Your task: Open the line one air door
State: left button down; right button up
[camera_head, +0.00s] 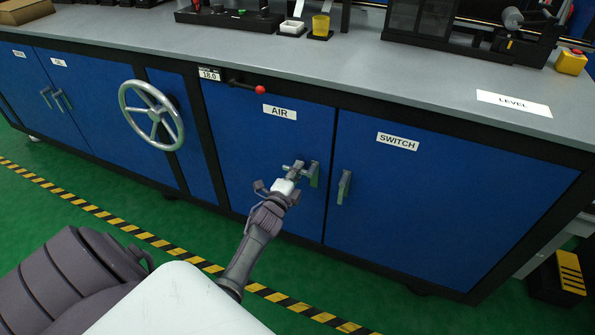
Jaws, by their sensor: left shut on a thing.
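The air door (255,135) is a blue cabinet panel labelled AIR in the camera_head view. It looks closed, flush with the cabinet front. Its grey handle (313,174) sits near the door's right edge. My left gripper (292,172) reaches up from below and is shut at this handle, with its fingers partly covering it. My right gripper is not in view.
The SWITCH door (430,190) with its own handle (344,187) is just to the right. A handwheel (152,115) and a red-knobbed lever (248,87) stick out at the left. Open green floor with striped tape (120,225) lies in front.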

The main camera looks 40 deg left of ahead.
pick_arm(q)
jog(key=shift+s, duration=0.1)
dwell(0.3)
jog(key=s+a+m+h+p, duration=0.1)
jog(key=s+m+h+p, duration=0.2)
jog(key=s, duration=1.1)
jog(key=m+h, duration=0.2)
jog(key=h, duration=0.3)
jog(key=shift+s+a+p, duration=0.25)
jog(key=shift+a+p, duration=0.05)
jog(key=shift+p, duration=0.1)
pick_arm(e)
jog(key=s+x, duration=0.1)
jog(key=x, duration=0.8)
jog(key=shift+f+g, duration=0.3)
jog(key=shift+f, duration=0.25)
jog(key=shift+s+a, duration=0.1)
pick_arm(q)
jog(key=c, duration=1.1)
grip_release()
jog(key=v, duration=1.2)
jog(key=shift+a+f, duration=0.1)
